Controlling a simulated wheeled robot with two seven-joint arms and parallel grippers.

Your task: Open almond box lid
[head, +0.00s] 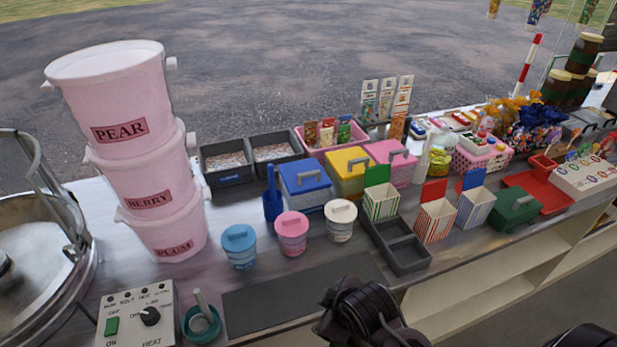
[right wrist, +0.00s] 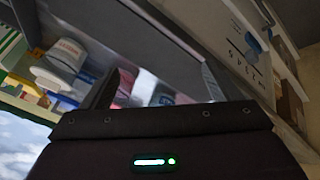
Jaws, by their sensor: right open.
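Several lidded boxes stand on the counter in the head view: a blue-lidded box (head: 305,180), a yellow-lidded box (head: 348,168), a pink-lidded box (head: 391,160) and a green box (head: 515,208). Their lids look shut. I cannot read which one is the almond box. A dark arm part of mine (head: 365,315), probably the right, shows at the counter's front edge, apart from the boxes; its fingertips are not clear there. In the right wrist view my right gripper (right wrist: 156,78) has its fingers apart with nothing held between them. My left gripper is not in view.
Lidded tubs in blue (head: 239,246), pink (head: 291,233) and white (head: 340,220) stand before the blue-lidded box. Striped cartons (head: 436,220) and a grey tray (head: 405,250) are to the right. Stacked pink buckets (head: 160,215) rise at left. A dark mat (head: 300,289) is bare.

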